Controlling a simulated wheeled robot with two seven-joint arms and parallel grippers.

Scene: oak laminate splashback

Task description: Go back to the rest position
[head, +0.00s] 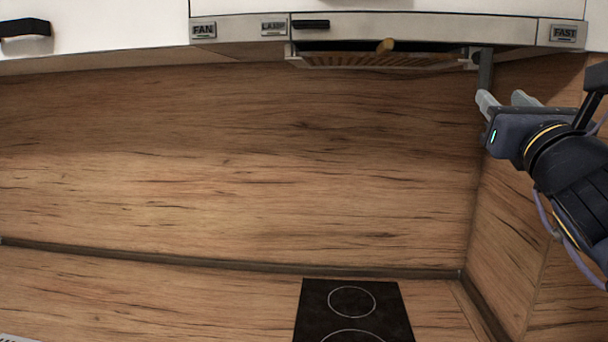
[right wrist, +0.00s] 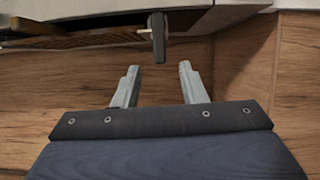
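My right gripper (head: 503,98) is raised at the right of the head view, just under the right end of the range hood (head: 400,29). Its two grey fingers are apart, with nothing between them. The right wrist view shows the same open gripper (right wrist: 158,78), with a dark upright bar (right wrist: 158,38) hanging from the hood just beyond the fingertips. I cannot tell whether the fingers touch it. My left gripper is not in the head view.
A white cabinet (head: 95,25) is at upper left. A black cooktop (head: 352,312) lies on the wooden counter below. The space before the wooden splashback (head: 240,160) is clear.

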